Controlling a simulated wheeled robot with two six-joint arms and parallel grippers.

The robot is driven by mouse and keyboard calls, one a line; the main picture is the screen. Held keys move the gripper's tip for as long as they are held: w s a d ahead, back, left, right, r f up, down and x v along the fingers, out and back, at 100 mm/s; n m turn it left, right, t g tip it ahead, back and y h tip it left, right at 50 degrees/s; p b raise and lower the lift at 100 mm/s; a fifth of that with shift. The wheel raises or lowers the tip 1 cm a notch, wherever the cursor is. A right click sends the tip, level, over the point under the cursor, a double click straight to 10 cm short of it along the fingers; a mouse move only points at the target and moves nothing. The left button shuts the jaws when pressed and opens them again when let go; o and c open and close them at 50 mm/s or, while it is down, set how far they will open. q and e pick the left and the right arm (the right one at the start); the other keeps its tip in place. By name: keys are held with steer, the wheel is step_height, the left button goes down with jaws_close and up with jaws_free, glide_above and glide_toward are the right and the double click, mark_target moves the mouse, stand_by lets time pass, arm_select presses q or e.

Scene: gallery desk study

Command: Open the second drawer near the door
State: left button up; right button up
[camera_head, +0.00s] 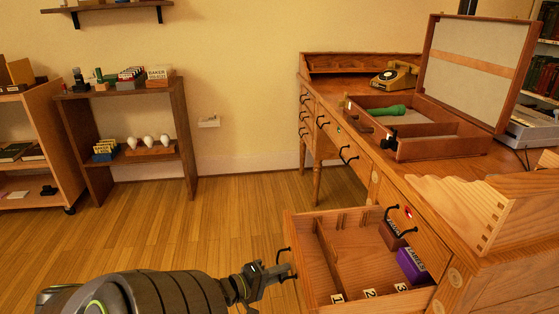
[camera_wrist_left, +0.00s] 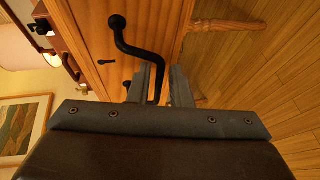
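A wooden desk (camera_head: 385,175) stands at the right with several drawers with black handles. Its near drawer (camera_head: 300,245) is pulled out and shows compartments numbered 1, 2 and 3. A purple labels box (camera_head: 411,266) and a brown box (camera_head: 393,236) lie in it. My left gripper (camera_head: 275,277) is at the black handle (camera_head: 287,262) on the pulled-out drawer's front. In the left wrist view, the handle (camera_wrist_left: 122,38) passes between the two fingers (camera_wrist_left: 160,85), which look closed around it; exact contact is hard to see. My right gripper is in no view.
An open case (camera_head: 420,150) with a green object (camera_head: 388,111) and a telephone (camera_head: 396,75) are on the desk. A low shelf (camera_head: 188,130) with cards and white bulbs stands against the wall. The wooden floor (camera_head: 235,225) between is clear.

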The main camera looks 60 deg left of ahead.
arm_select(q)
steer(key=shift+s, duration=0.1)
